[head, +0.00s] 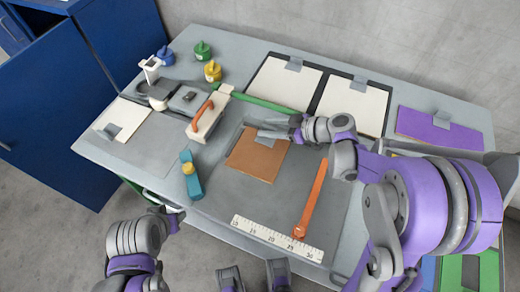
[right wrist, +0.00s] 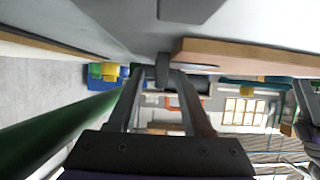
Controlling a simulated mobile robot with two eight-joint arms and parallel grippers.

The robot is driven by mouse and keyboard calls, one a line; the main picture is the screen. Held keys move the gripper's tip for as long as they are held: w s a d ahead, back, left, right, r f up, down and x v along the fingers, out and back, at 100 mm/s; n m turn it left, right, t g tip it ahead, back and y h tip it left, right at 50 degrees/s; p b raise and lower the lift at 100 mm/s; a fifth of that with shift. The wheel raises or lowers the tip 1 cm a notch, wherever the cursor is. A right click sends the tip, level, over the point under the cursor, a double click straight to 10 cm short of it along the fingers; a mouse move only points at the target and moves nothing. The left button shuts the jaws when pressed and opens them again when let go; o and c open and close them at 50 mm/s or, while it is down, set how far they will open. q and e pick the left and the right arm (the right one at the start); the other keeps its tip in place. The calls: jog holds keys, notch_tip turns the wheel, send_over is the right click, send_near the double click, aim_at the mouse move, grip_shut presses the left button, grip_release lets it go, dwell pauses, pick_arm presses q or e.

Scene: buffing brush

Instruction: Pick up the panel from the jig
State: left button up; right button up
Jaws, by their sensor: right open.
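The panel is a flat brown board (head: 257,156) lying on the dark grey jig area in the middle of the workbench. Its edge also shows at the right of the right wrist view (right wrist: 240,54). My right gripper (head: 272,130) is open at the panel's far edge, reaching in from the right. In the right wrist view its two fingers (right wrist: 160,78) stand apart, with a small grey tab (right wrist: 163,65) showing between their tips. I cannot tell whether they touch it. My left arm is low at the left, off the bench's front edge; its jaw opening is unclear.
An orange bar (head: 312,200) and a white ruler (head: 277,238) lie right and front of the panel. An orange-handled block (head: 207,115) and a teal tool (head: 191,177) are left. White boards (head: 284,83) and a purple board (head: 437,130) lie behind.

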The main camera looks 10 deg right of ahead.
grip_shut()
jog(key=shift+r, duration=0.1)
